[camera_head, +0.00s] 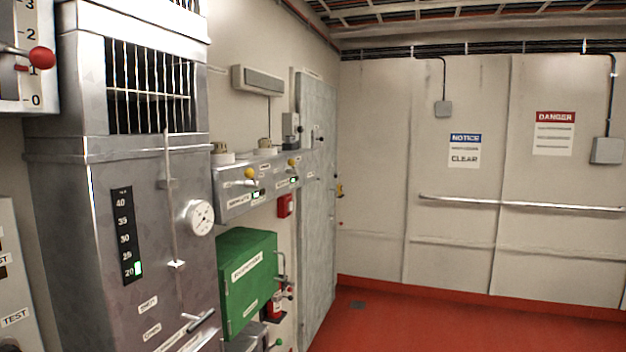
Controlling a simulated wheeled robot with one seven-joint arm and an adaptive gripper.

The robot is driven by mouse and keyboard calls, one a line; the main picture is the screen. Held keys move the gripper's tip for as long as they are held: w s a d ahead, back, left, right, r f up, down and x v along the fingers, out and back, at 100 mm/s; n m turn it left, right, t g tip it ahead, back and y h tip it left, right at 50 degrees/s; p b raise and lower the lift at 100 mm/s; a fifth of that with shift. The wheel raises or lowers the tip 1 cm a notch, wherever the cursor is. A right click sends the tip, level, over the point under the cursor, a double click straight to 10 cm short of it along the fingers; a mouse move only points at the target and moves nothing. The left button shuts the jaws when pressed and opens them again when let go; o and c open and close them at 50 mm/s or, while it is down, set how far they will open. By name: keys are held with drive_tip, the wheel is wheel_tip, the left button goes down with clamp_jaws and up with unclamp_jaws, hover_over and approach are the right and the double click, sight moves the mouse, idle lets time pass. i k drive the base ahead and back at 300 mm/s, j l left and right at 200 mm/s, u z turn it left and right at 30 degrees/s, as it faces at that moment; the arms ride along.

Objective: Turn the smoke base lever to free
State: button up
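A grey wall panel (240,203) in the middle left carries two levers with yellow knobs, a nearer one (249,173) and a farther one (292,162). Each has a small lit green window and a white label beside it. Round pale bases, a nearer one (222,157) and a farther one (264,147), sit on top of this panel. The labels are too small to read, so I cannot tell which lever is the smoke base lever or how it is set. My gripper is not in view.
A large grey cabinet (85,215) with a dial (199,217) stands nearer on the left. A green box (246,280) and a small red box (285,205) are below the panel. A red-knobbed lever (41,58) is upper left. Red floor (420,325) at right is clear.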

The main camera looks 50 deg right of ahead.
sight(248, 173)
drive_tip(key=z, duration=1.2)
